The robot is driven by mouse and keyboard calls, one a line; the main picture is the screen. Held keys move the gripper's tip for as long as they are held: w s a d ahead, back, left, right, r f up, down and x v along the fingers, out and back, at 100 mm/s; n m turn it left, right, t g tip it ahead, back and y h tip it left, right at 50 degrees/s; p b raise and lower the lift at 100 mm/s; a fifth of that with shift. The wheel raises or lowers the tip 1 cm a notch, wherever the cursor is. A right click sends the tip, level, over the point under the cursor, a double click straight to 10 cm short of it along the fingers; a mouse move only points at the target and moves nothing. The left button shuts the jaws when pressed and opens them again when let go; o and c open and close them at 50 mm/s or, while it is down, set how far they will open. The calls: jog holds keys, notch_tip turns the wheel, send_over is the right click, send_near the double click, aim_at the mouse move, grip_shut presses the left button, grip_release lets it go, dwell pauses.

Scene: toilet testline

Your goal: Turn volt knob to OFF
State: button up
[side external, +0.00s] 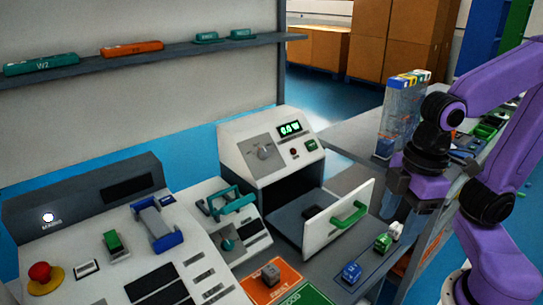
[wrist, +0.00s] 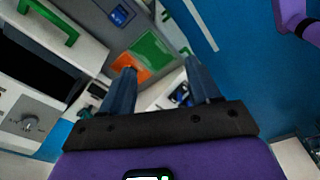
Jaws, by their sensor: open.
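The volt knob is a grey round knob (side external: 264,148) on a grey plate, on the sloped white face of a box. Beside it a green-lit display (side external: 290,129) reads about 0.0 V. A knob on a white panel also shows at the lower left of the wrist view (wrist: 28,122); its pointer setting is too small to read surely. My gripper (side external: 405,224) is open and empty, with bluish fingers pointing down. It is right of the box, beyond the drawer, well apart from the knob. Both fingers show in the wrist view (wrist: 160,68).
A drawer with a green handle (side external: 350,215) stands pulled out below the box, between it and my gripper. Blue (side external: 351,271) and green (side external: 383,242) blocks lie on the bench. A console with a red button (side external: 40,272) is at left. A shelf (side external: 170,56) runs above.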

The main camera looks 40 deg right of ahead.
aim_at(268, 154)
jog(key=w+a+f+m+t+y, duration=0.15)
jog(key=w+t, duration=0.25)
jog(key=w, duration=0.8)
jog(key=w+a+f+m+t+y, duration=0.1)
jog(key=w+a+m+t+y, duration=0.25)
jog(key=w, duration=0.85)
jog(key=w+d+r+m+t+h, duration=0.2)
jog(key=w+d+r+m+t, duration=0.1)
jog(key=w+d+t, duration=0.8)
jog(key=w+d+f+g, duration=0.1)
jog(key=d+f+g, duration=0.15)
jog(key=f, duration=0.75)
jog(key=shift+t, duration=0.5)
jog(key=shift+d+x, duration=0.15)
jog(key=shift+x, duration=1.75)
jog(key=shift+d+x, duration=0.2)
jog(key=shift+x, duration=1.65)
jog(key=shift+w+r, duration=0.1)
jog(key=shift+r, duration=0.05)
jog(key=c, duration=1)
